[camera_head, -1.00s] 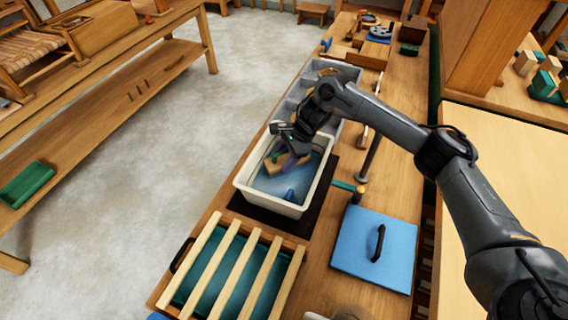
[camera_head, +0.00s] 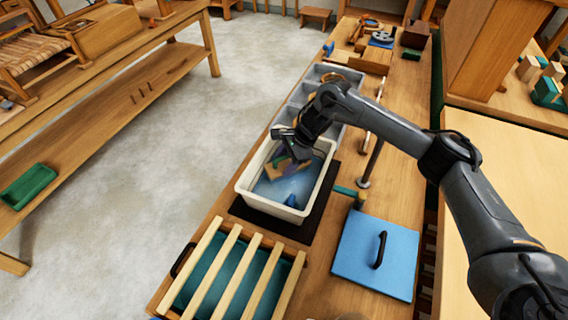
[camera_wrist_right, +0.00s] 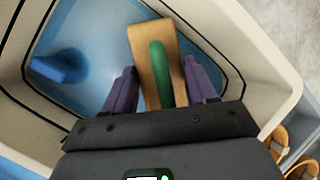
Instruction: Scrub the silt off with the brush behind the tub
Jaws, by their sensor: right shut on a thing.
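A cream tub (camera_head: 262,204) with a blue inside stands on a dark mat on the bench. My right gripper (camera_head: 287,160) reaches down into the tub. Its purple fingers (camera_wrist_right: 158,88) are shut on a wooden block with a green grip, which looks like the brush (camera_wrist_right: 153,45); it also shows in the head view (camera_head: 290,168). The brush's underside is hidden, so I cannot tell whether it touches the tub floor. A small blue piece (camera_wrist_right: 60,66) lies apart from the brush in the tub. I cannot make out silt. My left gripper is out of view.
Grey bins (camera_head: 298,97) stand behind the tub. A slatted rack (camera_head: 235,272) is in front. A blue board with a black handle (camera_head: 360,262) lies at right. A green-handled tool (camera_head: 346,191) lies beside the mat, near a metal rod (camera_head: 371,160).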

